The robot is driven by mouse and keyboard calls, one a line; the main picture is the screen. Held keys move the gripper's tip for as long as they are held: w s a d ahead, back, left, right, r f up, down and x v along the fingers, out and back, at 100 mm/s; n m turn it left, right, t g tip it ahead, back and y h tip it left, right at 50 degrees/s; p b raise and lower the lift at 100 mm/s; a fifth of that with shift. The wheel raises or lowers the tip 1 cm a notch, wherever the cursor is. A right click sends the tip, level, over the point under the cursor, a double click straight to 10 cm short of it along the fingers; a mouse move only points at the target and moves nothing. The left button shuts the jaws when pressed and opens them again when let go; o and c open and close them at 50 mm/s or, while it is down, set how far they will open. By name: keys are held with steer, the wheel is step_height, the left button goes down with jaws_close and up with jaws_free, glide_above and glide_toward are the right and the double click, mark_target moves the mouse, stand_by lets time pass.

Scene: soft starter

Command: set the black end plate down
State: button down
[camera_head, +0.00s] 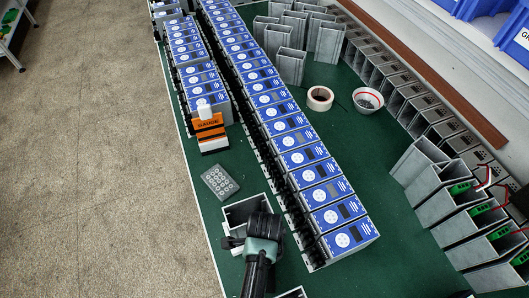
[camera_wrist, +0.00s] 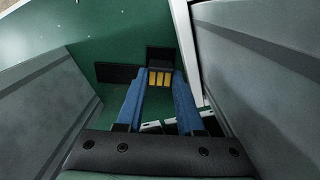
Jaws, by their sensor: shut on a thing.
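The black end plate (camera_wrist: 161,56) shows in the wrist view as a small black block with yellow strips on its near face. My gripper (camera_wrist: 159,82) has its two blue fingers on either side of it and is shut on it. Grey walls of a housing rise close on both sides of the fingers. In the head view my gripper (camera_head: 262,230) is over an open grey housing (camera_head: 238,208) near the front of the green table; its fingertips and the plate are hidden there. Whether the plate touches the table cannot be told.
Two rows of blue-faced units (camera_head: 307,175) run along the green table (camera_head: 385,250). Tape (camera_head: 320,98), a small bowl (camera_head: 368,100) and grey housings (camera_head: 420,160) stand right. A flat black patch (camera_wrist: 116,73) is beside the plate.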

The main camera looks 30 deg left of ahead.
steer(key=c, duration=0.8)
jaws_free()
steer(key=shift+f, duration=0.1)
